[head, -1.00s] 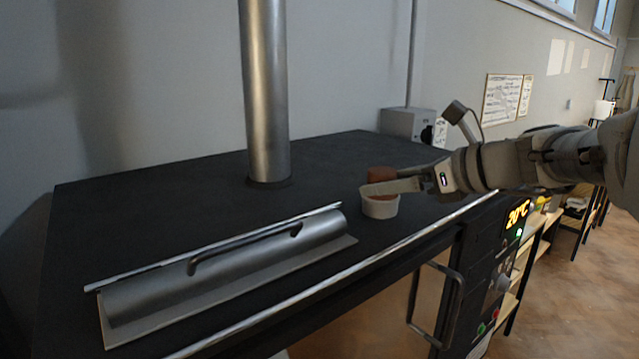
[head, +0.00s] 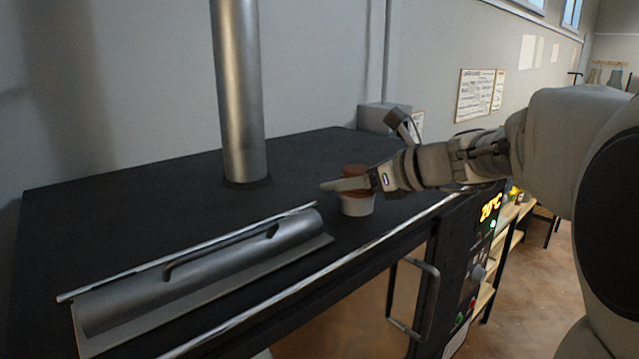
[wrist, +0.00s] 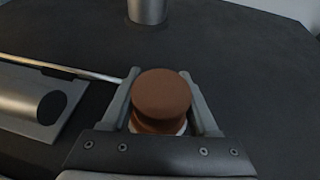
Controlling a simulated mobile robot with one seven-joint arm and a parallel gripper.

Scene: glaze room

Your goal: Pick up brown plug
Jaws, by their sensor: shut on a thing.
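The brown plug (head: 354,170) is a short round reddish-brown piece with a wider flat top. It shows from above in the wrist view (wrist: 162,93), between the two fingers of my gripper (wrist: 160,73). My gripper (head: 342,184) is shut on the plug, with one finger on each side. A small white cup (head: 357,208) stands on the dark kiln top directly below the plug. Only a sliver of its pale rim shows under the plug in the wrist view. I cannot tell whether the plug still touches the cup.
The dark kiln top (head: 120,190) carries a metal flue pipe (head: 240,95) at the back and a half-round metal cover with a handle (head: 200,275) at the front left. A bright rail (head: 300,295) runs along the front edge. Free surface lies left of the cup.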

